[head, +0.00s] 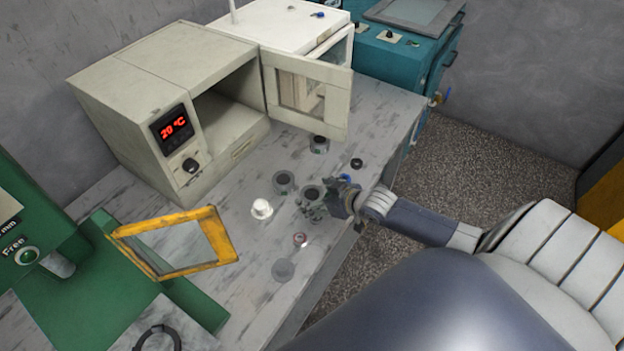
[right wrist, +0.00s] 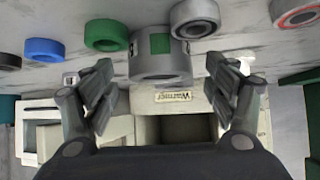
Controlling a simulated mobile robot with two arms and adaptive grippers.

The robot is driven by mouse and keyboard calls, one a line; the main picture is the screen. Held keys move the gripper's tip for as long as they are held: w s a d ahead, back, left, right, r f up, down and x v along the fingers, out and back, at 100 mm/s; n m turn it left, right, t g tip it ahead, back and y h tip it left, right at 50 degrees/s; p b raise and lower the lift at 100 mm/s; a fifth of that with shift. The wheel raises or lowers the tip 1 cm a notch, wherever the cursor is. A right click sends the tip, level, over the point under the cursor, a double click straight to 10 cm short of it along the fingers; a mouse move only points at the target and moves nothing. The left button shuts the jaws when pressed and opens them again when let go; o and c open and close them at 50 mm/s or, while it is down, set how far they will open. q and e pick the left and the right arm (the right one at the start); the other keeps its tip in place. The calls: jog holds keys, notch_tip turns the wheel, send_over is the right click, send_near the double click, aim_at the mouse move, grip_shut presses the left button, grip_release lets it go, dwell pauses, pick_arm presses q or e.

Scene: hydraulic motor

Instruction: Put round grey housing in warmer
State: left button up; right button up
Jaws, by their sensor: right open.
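A round grey housing (head: 312,192) with a dark centre stands on the grey worktable, right at my right gripper (head: 328,203). In the right wrist view the grey housing (right wrist: 160,62), with a green square on its side, lies ahead between the spread fingers of my right gripper (right wrist: 163,85). The fingers are open, with a gap on each side. The warmer (head: 131,118) is a beige box with a red 20 °C display; its door (head: 307,92) stands open and its chamber looks empty. A "Warmer" label (right wrist: 173,96) shows in the wrist view. My left gripper is not in view.
A green machine with a yellow-framed guard (head: 222,238) is at left.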

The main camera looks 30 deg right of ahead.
jog(key=shift+x, duration=1.25)
jog(key=shift+c, duration=0.3)
jog(key=c, duration=1.4)
jog(key=shift+r, duration=0.1)
jog(key=shift+c, duration=0.5)
jog(key=shift+r, duration=0.15)
